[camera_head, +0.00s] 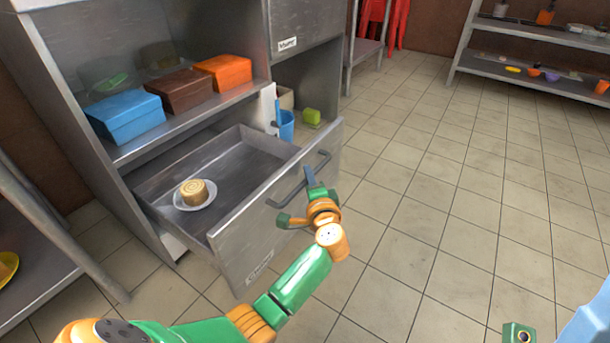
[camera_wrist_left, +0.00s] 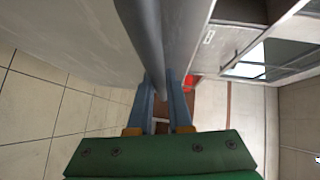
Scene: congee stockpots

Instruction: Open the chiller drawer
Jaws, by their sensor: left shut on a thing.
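The lower grey metal drawer (camera_head: 240,262) stands well out from the cabinet in the head view, its inside exposed. A white plate (camera_head: 207,204) with a round tan roll (camera_head: 195,190) sits in it. The dark bar handle (camera_head: 284,199) runs along the drawer front. My left gripper (camera_head: 311,180) is shut on this handle. In the left wrist view the blue fingers (camera_wrist_left: 161,100) are on either side of the grey bar (camera_wrist_left: 146,40). Parts of my right arm show at the lower right edge; its fingers cannot be made out.
Blue (camera_head: 126,116), brown (camera_head: 180,91) and orange (camera_head: 224,70) boxes stand on the shelf above the drawer. A blue container (camera_head: 287,127) stands behind the drawer front. A metal shelf rack (camera_head: 520,66) stands at the back right. The tiled floor (camera_head: 430,220) right of the drawer is clear.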

